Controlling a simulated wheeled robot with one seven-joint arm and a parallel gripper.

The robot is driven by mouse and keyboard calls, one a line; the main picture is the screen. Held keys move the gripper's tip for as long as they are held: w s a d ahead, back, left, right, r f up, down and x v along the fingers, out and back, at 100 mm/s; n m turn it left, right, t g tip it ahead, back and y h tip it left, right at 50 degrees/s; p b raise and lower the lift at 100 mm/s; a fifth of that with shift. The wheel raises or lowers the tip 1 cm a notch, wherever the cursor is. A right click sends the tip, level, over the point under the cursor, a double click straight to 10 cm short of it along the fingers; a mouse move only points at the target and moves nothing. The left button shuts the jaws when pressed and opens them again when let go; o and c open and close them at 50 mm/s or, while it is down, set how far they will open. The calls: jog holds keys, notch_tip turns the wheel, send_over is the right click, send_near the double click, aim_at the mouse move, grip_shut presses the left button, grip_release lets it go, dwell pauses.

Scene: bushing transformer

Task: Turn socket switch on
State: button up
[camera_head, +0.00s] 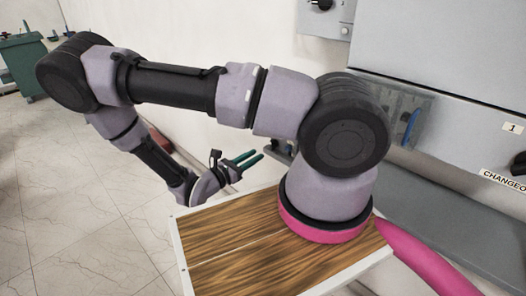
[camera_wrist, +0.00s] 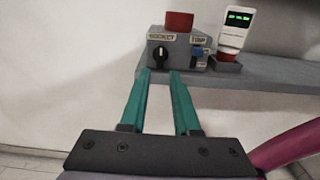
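The socket switch (camera_wrist: 160,54) is a black rotary knob on the front of a grey box labelled SOCKET, in the wrist view. A second label, partly legible, sits to its right above a blue part (camera_wrist: 197,52). My gripper (camera_wrist: 160,74) has two green fingers, open and empty, pointing toward the box just below the knob. A gap shows between the fingertips, and I cannot tell how far they are from the knob. In the head view my gripper (camera_head: 254,158) is beside the wall, low and left of my arm's base; the knob is not visible there.
Large grey cabinets (camera_head: 440,70) line the right wall.

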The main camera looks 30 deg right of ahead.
jog(key=v, duration=0.3)
jog(key=shift+s+a, duration=0.15)
jog(key=shift+a, duration=0.25)
jog(key=shift+r, duration=0.1)
jog(key=s+r+m+y, duration=0.2)
jog(key=r+m+y, duration=0.4)
jog(key=r, duration=0.8)
jog(key=s+r+m+y, duration=0.3)
jog(key=r+m+y, duration=0.3)
jog(key=r+m, duration=0.5)
jog(key=s+r+m+t+y, duration=0.1)
jog(key=s+r+m+y, duration=0.2)
jog(key=r, duration=1.5)
jog(key=m+y, duration=0.4)
jog(key=m, duration=0.2)
jog(key=shift+r, duration=0.2)
jog(key=shift+d, duration=0.1)
